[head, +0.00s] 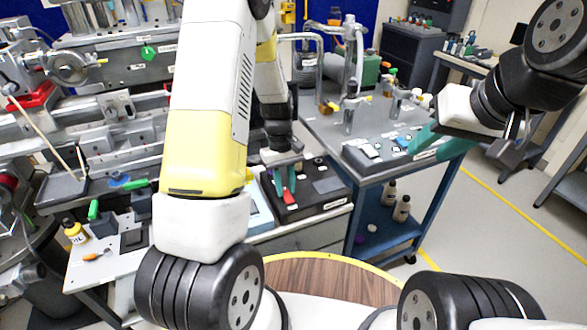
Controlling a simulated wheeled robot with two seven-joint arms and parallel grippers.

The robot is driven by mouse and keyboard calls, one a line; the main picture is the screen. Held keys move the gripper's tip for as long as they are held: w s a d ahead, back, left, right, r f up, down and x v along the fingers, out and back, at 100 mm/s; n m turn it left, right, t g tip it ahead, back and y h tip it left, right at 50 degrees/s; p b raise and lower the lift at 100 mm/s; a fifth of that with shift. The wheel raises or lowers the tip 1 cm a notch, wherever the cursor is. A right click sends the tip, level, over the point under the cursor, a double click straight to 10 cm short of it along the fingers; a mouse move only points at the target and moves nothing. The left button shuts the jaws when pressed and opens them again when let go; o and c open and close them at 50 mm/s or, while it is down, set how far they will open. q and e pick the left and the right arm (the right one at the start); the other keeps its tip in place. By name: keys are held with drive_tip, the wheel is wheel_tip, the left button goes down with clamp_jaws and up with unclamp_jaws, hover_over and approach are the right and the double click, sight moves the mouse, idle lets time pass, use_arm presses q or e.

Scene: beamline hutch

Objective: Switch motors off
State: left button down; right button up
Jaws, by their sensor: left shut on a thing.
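A black control box (322,186) stands on a bench right of my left forearm. Its top has a grey panel and small dark parts. My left gripper (285,188) points down over its left part, with teal fingertips at a small red switch (288,197). The gripper is shut on it; the fingers and arm partly hide it, and its position cannot be told. My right gripper (440,146) is over the right edge of the blue cart, away from the box. Its teal fingers look apart, with nothing seen between them.
The blue cart (352,215) carries metal posts and a grey tray (372,158) of small parts; bottles (402,208) stand on its lower shelf. A round wooden table (325,282) is close in front. Floor at right is clear.

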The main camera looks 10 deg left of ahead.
use_arm(q)
drive_tip(key=c, duration=1.2)
unclamp_jaws()
drive_tip(key=shift+r, duration=0.1)
wheel_tip(320, 180, up, 8)
drive_tip(key=w, duration=0.1)
drive_tip(key=shift+a+f, duration=0.25)
drive_tip(key=shift+a, duration=0.1)
drive_tip(key=s+d+r+m+t+h, duration=0.1)
drive_tip(key=s+r+m+t, duration=0.6)
drive_tip(key=s+r, duration=1.2)
wheel_tip(320, 180, up, 3)
drive_tip(key=shift+r+t, duration=0.1)
drive_tip(key=shift+t, duration=0.3)
